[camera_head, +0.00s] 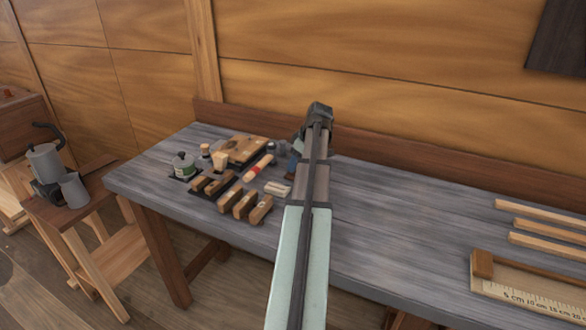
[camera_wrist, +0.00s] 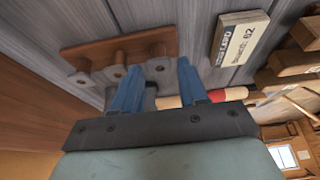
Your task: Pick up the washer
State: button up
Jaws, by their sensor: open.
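A brown wooden rack (camera_wrist: 90,47) with a few short pegs lies in the upper left of the wrist view. Small grey pieces with holes, which look like washers (camera_wrist: 116,73), sit at the peg ends; I cannot tell which one the task means. My gripper (camera_wrist: 159,68) is open, its two blue fingers spread and pointing toward the bench top near the rack. A grey cylindrical thing (camera_wrist: 150,96) shows between the fingers, partly hidden. In the head view a blue finger (camera_head: 294,168) shows beside my arm, which hides the rack and washers.
A labelled block (camera_wrist: 241,40) lies right of the fingers. Wood strips (camera_head: 540,222) lie at the right; the bench (camera_head: 400,215) between is clear.

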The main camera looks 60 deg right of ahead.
jog(key=shift+f, duration=0.25)
dwell(0.4)
grip_shut()
dwell(0.4)
